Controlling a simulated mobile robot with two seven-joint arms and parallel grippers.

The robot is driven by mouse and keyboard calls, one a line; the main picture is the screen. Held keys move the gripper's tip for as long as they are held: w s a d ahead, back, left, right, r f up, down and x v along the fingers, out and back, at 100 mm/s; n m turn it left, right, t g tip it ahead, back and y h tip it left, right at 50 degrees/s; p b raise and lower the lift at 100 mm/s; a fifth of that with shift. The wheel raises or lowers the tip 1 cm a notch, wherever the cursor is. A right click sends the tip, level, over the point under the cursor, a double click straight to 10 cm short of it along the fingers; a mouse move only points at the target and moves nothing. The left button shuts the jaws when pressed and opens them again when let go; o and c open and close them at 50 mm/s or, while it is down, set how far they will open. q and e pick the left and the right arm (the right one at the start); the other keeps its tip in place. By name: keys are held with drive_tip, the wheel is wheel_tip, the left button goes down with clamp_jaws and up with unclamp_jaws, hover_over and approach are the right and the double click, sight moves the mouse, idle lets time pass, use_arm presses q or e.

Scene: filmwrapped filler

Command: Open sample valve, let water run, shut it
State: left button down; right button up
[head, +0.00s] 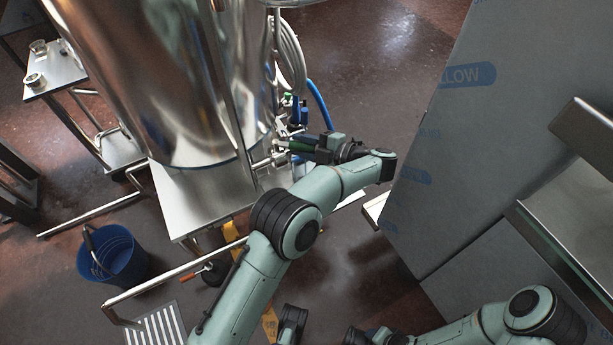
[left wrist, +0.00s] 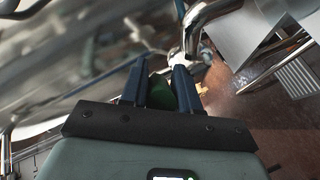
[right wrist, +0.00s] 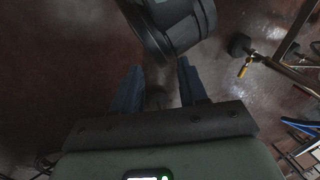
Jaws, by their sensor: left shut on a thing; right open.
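The steel tank (head: 165,90) has its small fittings low on its right side, next to my left gripper (head: 283,147). In the left wrist view, my left gripper (left wrist: 160,82) is shut on a green handle (left wrist: 160,94), which sits between its blue fingers. I take the handle as the sample valve's; the valve body is mostly hidden. A bright bent pipe (left wrist: 198,28) is just beyond the fingers. I see no running water, and the outlet cannot be made out. My right gripper (right wrist: 160,85) is open, with its fingers apart over the dark floor.
A blue bucket (head: 122,252) stands on the floor at left. A side table (head: 62,75) holds small glass vessels. A steel pipe rail (head: 170,275) crosses low in front of the tank. A large film-wrapped grey cabinet (head: 480,130) limits room on the right.

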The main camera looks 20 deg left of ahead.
use_arm(q)
drive_tip(key=shift+w+a+f+n+g+b, duration=0.1)
drive_tip(key=shift+w+n+g+b, duration=0.1)
drive_tip(key=shift+n+g, duration=0.25)
drive_tip(key=shift+w+a+n+g+b, duration=0.15)
drive_tip(key=shift+n+g, duration=0.1)
drive_tip(key=shift+g, duration=0.3)
use_arm(e)
drive_tip(key=shift+w+d+f, duration=0.25)
drive_tip(key=shift+w+f, duration=0.15)
drive_tip(key=shift+w, duration=0.15)
idle(2.4)
